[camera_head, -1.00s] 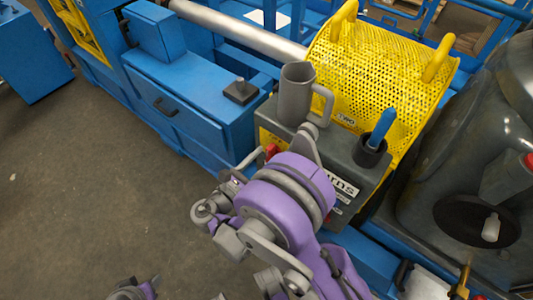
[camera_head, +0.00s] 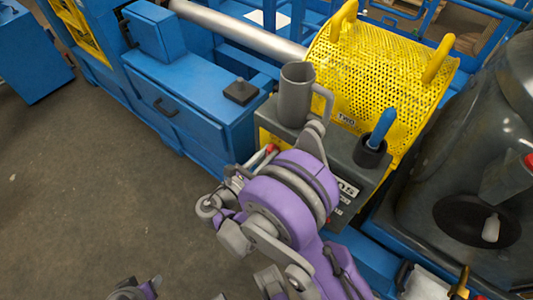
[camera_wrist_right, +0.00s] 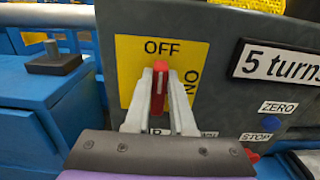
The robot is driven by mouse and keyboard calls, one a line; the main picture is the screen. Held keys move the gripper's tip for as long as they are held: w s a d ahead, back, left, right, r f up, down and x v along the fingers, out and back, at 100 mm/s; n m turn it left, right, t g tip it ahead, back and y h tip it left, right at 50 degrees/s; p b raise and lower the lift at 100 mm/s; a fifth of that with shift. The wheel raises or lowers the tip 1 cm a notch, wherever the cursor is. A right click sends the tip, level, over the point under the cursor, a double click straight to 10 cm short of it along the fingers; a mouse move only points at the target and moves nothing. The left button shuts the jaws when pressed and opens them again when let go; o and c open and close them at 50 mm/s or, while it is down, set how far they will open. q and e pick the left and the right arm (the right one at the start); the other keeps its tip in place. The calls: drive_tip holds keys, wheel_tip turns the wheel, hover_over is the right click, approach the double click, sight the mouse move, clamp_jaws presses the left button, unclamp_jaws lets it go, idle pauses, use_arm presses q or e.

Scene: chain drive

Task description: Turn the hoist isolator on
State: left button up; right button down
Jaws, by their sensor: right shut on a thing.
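The isolator's red handle (camera_wrist_right: 160,85) stands upright on a yellow plate (camera_wrist_right: 128,62) in the right wrist view. Its tip is just below the word OFF, and the word ON runs sideways to its right. My right gripper (camera_wrist_right: 165,90) is shut on the red handle, one finger on each side. In the head view, a bit of the red handle (camera_head: 270,148) shows beyond my right gripper (camera_head: 259,158); my purple arm hides most of the plate. A grey and purple part of my left arm shows at the bottom edge; its fingers cannot be made out.
The grey control box (camera_head: 345,165) carries a grey jug (camera_head: 295,95) and a blue-handled tool in a black cup (camera_head: 370,153). A yellow perforated guard (camera_head: 380,75) stands behind. Open floor lies left.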

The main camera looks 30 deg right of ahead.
drive_tip(key=shift+m, duration=0.3)
drive_tip(key=m, duration=0.2)
drive_tip(key=m+b, duration=0.1)
drive_tip(key=m, duration=0.2)
drive_tip(key=s+m+b, duration=0.1)
drive_tip(key=m, duration=0.2)
drive_tip(key=shift+s+d+f, duration=0.1)
drive_tip(key=shift+d+f, duration=0.15)
drive_tip(key=shift+f, duration=0.05)
drive_tip(key=m, duration=0.3)
drive_tip(key=m+b, duration=0.1)
drive_tip(key=m, duration=0.1)
drive_tip(key=shift+s+d+f, duration=0.1)
drive_tip(key=shift+s+f, duration=0.1)
drive_tip(key=shift+f, duration=0.1)
drive_tip(key=m, duration=0.4)
drive_tip(key=shift+f+b, duration=0.3)
drive_tip(key=c, duration=0.8)
unclamp_jaws()
drive_tip(key=shift+o, duration=0.2)
